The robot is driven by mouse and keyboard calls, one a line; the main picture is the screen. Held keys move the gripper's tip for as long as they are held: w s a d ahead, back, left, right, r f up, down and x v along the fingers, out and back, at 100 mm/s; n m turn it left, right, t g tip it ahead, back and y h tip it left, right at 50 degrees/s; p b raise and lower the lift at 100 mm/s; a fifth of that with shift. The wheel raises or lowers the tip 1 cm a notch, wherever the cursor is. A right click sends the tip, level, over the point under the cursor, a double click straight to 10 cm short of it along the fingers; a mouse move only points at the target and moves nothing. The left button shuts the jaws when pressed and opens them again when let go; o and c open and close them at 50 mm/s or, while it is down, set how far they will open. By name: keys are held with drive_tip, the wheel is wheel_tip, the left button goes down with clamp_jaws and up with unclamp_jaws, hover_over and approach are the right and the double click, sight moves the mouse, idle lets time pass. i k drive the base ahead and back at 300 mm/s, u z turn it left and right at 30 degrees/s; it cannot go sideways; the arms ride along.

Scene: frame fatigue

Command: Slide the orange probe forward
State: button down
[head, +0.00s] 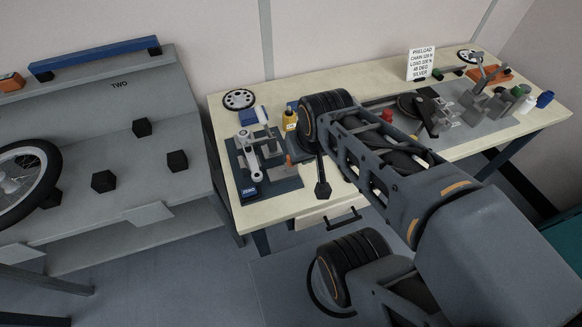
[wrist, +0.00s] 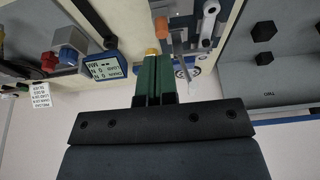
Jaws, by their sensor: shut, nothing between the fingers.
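In the head view a small orange part (head: 291,159) shows beside the grey fixture (head: 255,160), left of my wrist. My gripper (wrist: 153,62), with green fingers, is shut and empty. In the wrist view its tips lie just below and left of the orange block, apart from it in the picture; I cannot tell the depth. In the head view my own arm hides the fingers.
A yellow bottle (head: 290,120) stands close behind the fixture. A small display (wrist: 104,66) and a red knob (wrist: 70,57) lie left of the fingers in the wrist view. Several tools crowd the right of the bench (head: 240,212). Its front left strip is clear.

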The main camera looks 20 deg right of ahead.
sight(289, 166)
drive_tip(key=u, duration=0.05)
drive_tip(key=k, duration=1)
drive_tip(key=u, duration=1.25)
drive_tip(key=i, duration=0.9)
drive_tip(key=z, duration=1.5)
